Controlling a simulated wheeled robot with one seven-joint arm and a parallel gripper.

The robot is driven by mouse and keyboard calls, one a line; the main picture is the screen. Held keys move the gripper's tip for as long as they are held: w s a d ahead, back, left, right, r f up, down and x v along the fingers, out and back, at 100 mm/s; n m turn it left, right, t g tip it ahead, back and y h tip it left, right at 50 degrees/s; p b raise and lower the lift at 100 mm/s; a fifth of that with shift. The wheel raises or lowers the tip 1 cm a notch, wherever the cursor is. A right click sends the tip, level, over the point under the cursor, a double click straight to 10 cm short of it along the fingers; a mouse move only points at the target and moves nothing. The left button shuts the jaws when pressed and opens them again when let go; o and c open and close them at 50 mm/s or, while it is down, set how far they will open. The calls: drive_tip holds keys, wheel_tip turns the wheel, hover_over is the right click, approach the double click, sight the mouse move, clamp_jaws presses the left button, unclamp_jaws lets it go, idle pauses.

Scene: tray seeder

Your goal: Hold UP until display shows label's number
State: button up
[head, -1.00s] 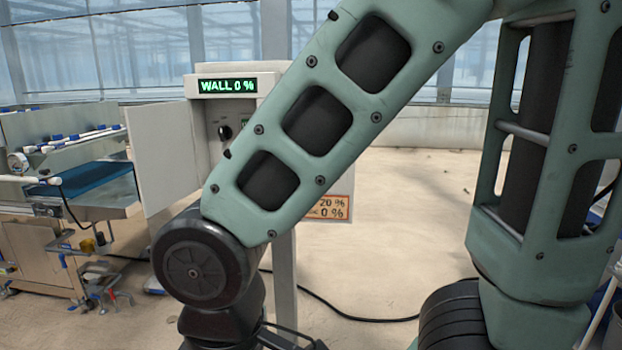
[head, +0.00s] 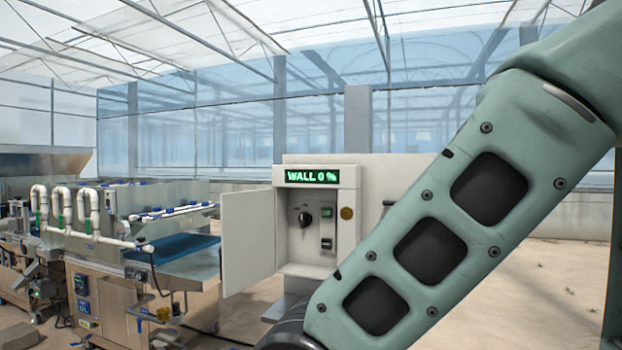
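The control box (head: 348,178) stands ahead of me with its door (head: 249,240) swung open to the left. Its display (head: 311,176) reads "WALL 0 %" in green. Inside are a black rotary knob (head: 304,219), a small green-topped switch or button (head: 326,213) and a dark one (head: 326,243) below it. I cannot read any UP marking. The orange label is not visible now; my arm covers the lower right of the box. My gripper is out of view.
A seeder line (head: 105,250) with white pipes, a blue belt (head: 177,247) and metal frames stands at the left. A round brass-coloured part (head: 347,213) sits on the box's right front. Open sandy floor (head: 540,290) lies at the right.

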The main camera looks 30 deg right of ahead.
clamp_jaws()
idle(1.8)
